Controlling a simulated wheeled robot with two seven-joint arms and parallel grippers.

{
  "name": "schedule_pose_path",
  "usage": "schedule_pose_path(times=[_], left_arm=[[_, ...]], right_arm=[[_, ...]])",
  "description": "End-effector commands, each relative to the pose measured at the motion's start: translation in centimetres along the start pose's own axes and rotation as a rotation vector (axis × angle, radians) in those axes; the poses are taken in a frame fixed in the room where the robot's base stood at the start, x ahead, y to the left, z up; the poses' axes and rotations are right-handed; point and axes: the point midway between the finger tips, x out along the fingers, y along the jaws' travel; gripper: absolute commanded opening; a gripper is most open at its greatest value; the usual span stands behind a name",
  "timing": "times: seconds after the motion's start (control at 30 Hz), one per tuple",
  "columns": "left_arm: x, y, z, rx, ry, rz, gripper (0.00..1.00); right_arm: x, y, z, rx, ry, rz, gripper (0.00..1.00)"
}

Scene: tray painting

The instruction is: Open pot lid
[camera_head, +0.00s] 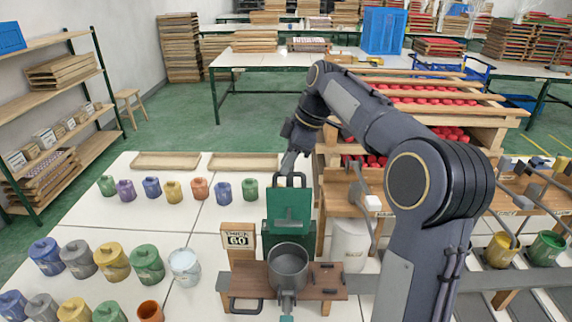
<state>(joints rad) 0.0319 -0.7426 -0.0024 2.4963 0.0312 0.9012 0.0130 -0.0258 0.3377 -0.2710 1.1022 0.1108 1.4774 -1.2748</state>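A dark grey pot (288,268) stands on a small wooden stand (246,278) at the lower middle. Its top looks open, and I see no separate lid on it. Behind it is a dark green box-like piece (290,208) with a dark looped handle on top. My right gripper (290,163) hangs at the upper end of this handle, pointing down; its fingers are small and dark, so I cannot tell whether they touch it or are open. Several coloured lidded pots, such as a yellow one (112,262), stand at the left. My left gripper is not in view.
A sign reading "THICK 60" (239,240) stands left of the green piece. A white container (349,244) stands to its right. Small coloured jars line the white table behind, near two wooden trays (165,161). A wooden rack with red items (440,110) stands behind my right arm.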

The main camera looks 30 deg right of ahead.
Motion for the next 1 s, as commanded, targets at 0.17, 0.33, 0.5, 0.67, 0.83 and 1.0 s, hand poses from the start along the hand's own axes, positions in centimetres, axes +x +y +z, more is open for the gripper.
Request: schedule_pose_path(times=[0.17, 0.33, 0.5, 0.67, 0.83, 1.0], left_arm=[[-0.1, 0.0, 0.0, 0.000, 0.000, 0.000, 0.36], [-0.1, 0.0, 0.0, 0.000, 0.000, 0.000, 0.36], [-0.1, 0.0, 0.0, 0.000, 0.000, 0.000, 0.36], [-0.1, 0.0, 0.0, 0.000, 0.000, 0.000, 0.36], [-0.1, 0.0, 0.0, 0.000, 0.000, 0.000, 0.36], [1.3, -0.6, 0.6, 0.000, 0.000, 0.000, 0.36]], right_arm=[[1.4, 0.0, -0.1, -0.001, 0.000, 0.000, 0.21], [1.6, 0.0, -0.1, -0.001, 0.000, 0.001, 0.21], [1.6, 0.0, -0.1, 0.000, 0.001, 0.001, 0.13], [1.6, 0.0, -0.1, 0.000, 0.001, 0.001, 0.00], [1.6, 0.0, -0.1, 0.000, 0.001, 0.002, 0.00], [1.9, -0.7, 0.1, -0.016, 0.003, 0.035, 0.00]])
